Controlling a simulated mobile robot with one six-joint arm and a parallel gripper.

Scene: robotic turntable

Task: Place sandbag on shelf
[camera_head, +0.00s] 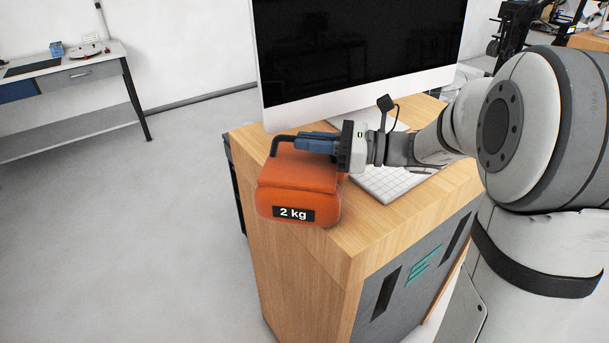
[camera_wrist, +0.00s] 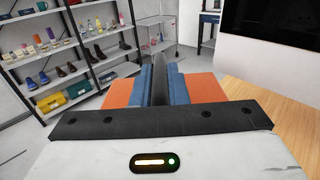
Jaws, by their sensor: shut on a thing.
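The orange sandbag (camera_head: 297,190), labelled "2 kg", is at the left front corner of a wooden desk (camera_head: 375,228); I cannot tell whether it rests on the top or is just above it. My gripper (camera_head: 290,142) lies level over the bag and is shut on its dark handle. In the wrist view the blue fingers (camera_wrist: 160,84) close on the dark handle, with orange bag (camera_wrist: 206,88) showing on both sides. A shelf unit (camera_wrist: 75,62) with shoes, bottles and boxes stands at the left of the wrist view.
A large monitor (camera_head: 355,50) and a white keyboard (camera_head: 392,182) are on the desk, close to my arm. A side table (camera_head: 75,75) stands at the back left. Open grey floor (camera_head: 130,230) lies left of the desk. A smaller rack (camera_wrist: 157,38) shows further back.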

